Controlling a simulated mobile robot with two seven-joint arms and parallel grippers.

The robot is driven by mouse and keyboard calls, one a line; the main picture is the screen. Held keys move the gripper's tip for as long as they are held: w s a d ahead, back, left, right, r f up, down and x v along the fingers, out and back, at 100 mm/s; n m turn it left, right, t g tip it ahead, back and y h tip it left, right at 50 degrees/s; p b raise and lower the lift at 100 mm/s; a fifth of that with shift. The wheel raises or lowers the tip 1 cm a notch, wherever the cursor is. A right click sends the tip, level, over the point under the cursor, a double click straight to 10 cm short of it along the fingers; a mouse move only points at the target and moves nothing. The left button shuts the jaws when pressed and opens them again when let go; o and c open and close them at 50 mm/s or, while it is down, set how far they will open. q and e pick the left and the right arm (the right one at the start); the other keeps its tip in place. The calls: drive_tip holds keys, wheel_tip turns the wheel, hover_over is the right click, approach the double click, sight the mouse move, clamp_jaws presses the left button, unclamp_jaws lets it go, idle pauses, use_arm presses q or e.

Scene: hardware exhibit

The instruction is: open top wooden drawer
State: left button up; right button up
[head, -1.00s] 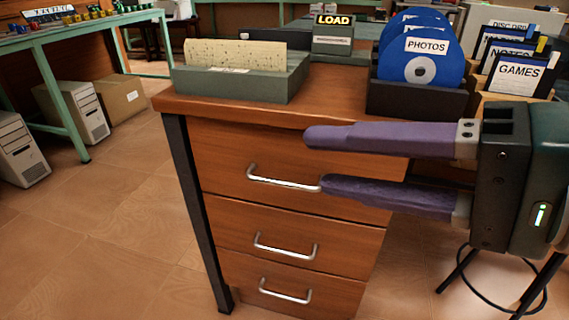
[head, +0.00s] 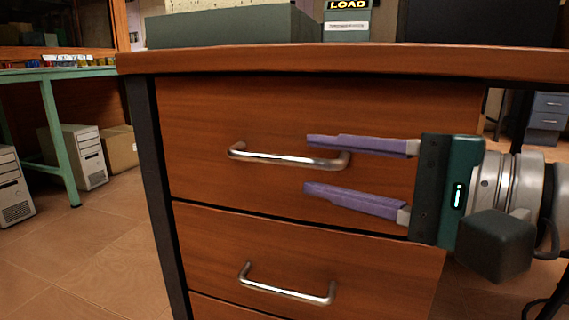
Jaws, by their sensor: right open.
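The top wooden drawer (head: 220,115) is shut in the desk, with its silver bar handle (head: 285,158) across the front. My right gripper (head: 306,164) comes in from the right with its purple fingers open, one above the other. The upper fingertip overlaps the right end of the handle in the picture, and the lower finger sits below it. I cannot tell whether either finger touches the handle or drawer front. No left gripper is in view.
A second drawer (head: 210,235) with a silver handle (head: 285,288) lies below. The desktop edge (head: 300,62) overhangs the drawers, and a black desk leg (head: 160,200) stands at left. Computer towers (head: 85,155) stand far left. The floor (head: 100,260) left of the desk is clear.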

sight(296, 162)
drive_tip(key=b+x, duration=0.1)
drive_tip(key=x, duration=0.5)
clamp_jaws()
idle(1.3)
